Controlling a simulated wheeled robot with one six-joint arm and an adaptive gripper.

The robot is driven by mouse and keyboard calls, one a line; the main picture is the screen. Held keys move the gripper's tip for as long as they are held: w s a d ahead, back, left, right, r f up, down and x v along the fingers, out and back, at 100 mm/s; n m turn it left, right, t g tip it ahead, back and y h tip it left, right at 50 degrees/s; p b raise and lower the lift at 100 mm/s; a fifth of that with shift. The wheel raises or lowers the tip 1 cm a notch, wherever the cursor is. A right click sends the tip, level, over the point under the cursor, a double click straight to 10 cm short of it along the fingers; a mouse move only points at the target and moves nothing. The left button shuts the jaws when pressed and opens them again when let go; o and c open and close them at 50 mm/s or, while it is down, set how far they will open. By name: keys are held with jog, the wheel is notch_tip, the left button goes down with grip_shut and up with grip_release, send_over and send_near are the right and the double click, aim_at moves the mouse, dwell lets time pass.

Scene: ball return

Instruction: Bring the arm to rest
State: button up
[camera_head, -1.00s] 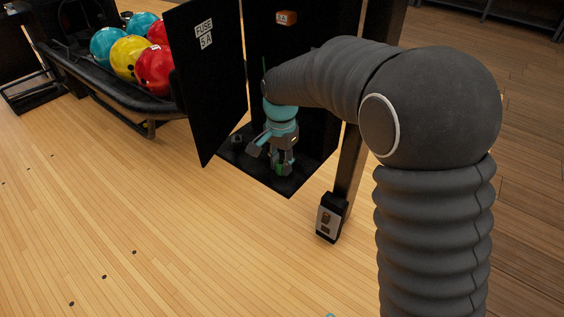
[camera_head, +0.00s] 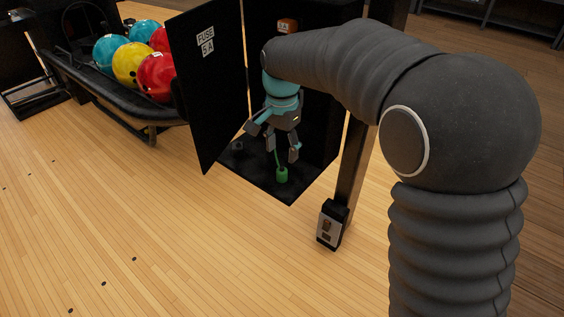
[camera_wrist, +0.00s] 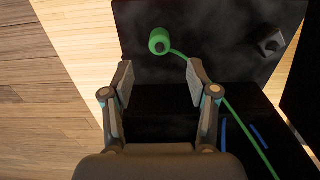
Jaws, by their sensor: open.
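My gripper (camera_head: 281,149) is inside the open black cabinet (camera_head: 318,145), pointing down above its floor. Its fingers are spread with nothing between them. Below it a green plug-like piece (camera_head: 282,175) with a green cord stands on the cabinet floor. In the wrist view the gripper (camera_wrist: 160,83) is open, and the green piece (camera_wrist: 159,41) lies beyond the fingertips, apart from them. Its green cord (camera_wrist: 238,118) runs off to the lower right, passing by the right finger.
The cabinet door (camera_head: 207,85), marked "FUSE 5 A", stands open left of my gripper. An orange box (camera_head: 288,26) is on the cabinet's back wall. A post with a switch box (camera_head: 331,225) stands at right. Several balls lie in a rack (camera_head: 110,88). The lane floor (camera_head: 130,220) is clear.

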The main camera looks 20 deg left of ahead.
jog(key=n, duration=0.3)
jog(key=s+n, duration=0.1)
jog(key=shift+d+r, duration=0.35)
jog(key=shift+r, duration=0.05)
jog(key=s+d+r+t+p, duration=0.2)
jog(key=s+d+r, duration=0.1)
jog(key=s+d, duration=0.4)
jog(key=s+d+r+t+p, duration=0.1)
jog(key=s+d+r, duration=0.3)
jog(key=d, duration=0.9)
jog(key=s+d+r+t+p, duration=0.2)
jog(key=s+d+r+p, duration=0.2)
jog(key=s+d, duration=0.5)
jog(key=shift+s+d+n+t, duration=0.3)
jog(key=shift+d, duration=0.7)
